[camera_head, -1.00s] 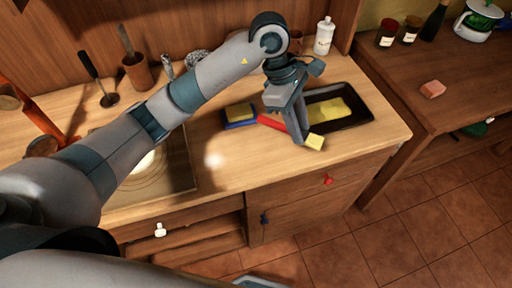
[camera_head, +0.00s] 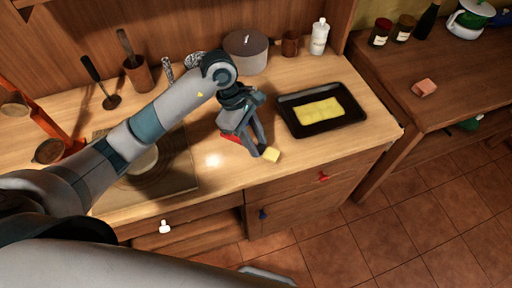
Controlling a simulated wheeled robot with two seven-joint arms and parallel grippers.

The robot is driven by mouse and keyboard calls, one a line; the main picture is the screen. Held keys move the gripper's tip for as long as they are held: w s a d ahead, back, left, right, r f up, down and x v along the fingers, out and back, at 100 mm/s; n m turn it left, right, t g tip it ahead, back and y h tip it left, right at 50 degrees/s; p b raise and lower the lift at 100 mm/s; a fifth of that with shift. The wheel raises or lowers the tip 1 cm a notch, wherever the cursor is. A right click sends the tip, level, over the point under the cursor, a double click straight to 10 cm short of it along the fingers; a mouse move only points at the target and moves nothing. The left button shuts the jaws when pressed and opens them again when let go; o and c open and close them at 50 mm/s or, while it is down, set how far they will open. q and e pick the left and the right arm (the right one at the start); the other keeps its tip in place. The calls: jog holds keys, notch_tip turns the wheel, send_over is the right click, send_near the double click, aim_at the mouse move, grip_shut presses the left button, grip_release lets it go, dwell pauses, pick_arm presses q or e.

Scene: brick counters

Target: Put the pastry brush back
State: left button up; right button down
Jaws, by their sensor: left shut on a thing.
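My left gripper (camera_head: 257,149) is shut on the pastry brush. The brush's red handle (camera_head: 230,138) shows to the left of the fingers and its yellow head (camera_head: 271,155) to the right, over the front part of the wooden counter (camera_head: 222,176). I cannot tell whether the brush touches the counter. A black tray (camera_head: 350,116) holding a flat yellow sheet (camera_head: 319,111) lies to the right of the gripper. The small blue holder with a yellow top, seen earlier, is hidden behind the gripper. My right gripper is out of view.
A grey lidded pot (camera_head: 245,52), a brown cup (camera_head: 290,43) and a white bottle (camera_head: 320,36) stand at the back. A hob (camera_head: 178,178) lies under my arm. The counter's right front is clear.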

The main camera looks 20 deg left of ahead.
pick_arm(q)
jog(key=shift+f+p, duration=1)
jog(key=shift+f, duration=0.95)
jog(key=shift+f, duration=0.15)
jog(key=o, duration=1)
